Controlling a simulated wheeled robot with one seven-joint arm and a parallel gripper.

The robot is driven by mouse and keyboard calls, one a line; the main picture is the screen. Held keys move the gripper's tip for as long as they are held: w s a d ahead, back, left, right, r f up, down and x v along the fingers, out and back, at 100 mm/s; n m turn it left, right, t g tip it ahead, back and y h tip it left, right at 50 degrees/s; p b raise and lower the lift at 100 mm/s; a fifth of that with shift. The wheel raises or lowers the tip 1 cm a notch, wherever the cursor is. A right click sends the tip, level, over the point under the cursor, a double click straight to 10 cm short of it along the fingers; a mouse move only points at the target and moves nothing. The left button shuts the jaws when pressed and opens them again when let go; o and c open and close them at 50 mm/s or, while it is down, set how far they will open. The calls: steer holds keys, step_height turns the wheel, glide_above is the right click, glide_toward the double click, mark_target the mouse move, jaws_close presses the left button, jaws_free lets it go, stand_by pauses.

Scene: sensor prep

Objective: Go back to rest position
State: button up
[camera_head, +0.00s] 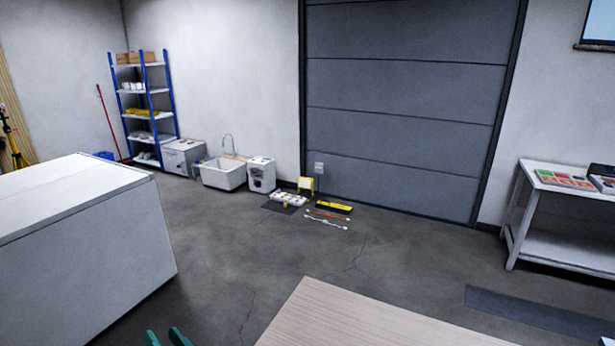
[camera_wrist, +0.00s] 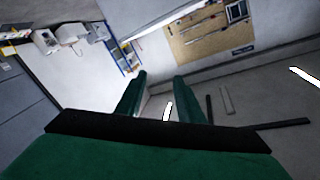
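My gripper (camera_wrist: 160,92) shows in the wrist view as two green fingers on a dark bar, spread apart with nothing between them. Its two green fingertips (camera_head: 166,338) also show at the bottom edge of the head view, left of a wooden table top. The fingers touch nothing that I can see. The wrist view is tilted and looks across the room to a tool board (camera_wrist: 210,32) on the wall. The rest of my arm is out of view.
A large white block-shaped unit (camera_head: 85,235) stands at left. A wooden table top (camera_head: 370,320) is at the bottom centre. A white side table (camera_head: 565,245) is at right. A sink (camera_head: 223,175) and blue shelf (camera_head: 148,105) stand at the back. Tools lie near the grey door (camera_head: 400,110). The mid floor is clear.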

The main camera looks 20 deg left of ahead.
steer(key=w+d+f+m+t+h, duration=0.1)
steer(key=d+f+m+t+h, duration=0.5)
steer(key=d, duration=0.5)
steer(key=d+f+m+t+h, duration=0.45)
steer(key=d+f, duration=0.35)
steer(key=d, duration=0.4)
steer(key=s+d+f+n+h, duration=0.1)
steer(key=s+d+f+h, duration=0.1)
steer(key=s+d, duration=0.8)
steer(key=s+d+f+n+g+h, duration=0.1)
steer(key=s+d+h, duration=0.3)
steer(key=s+d, duration=0.5)
steer(key=d+f+n, duration=0.1)
steer(key=d, duration=0.1)
steer(key=shift+s+d+f, duration=0.3)
steer(key=shift+s+f, duration=0.1)
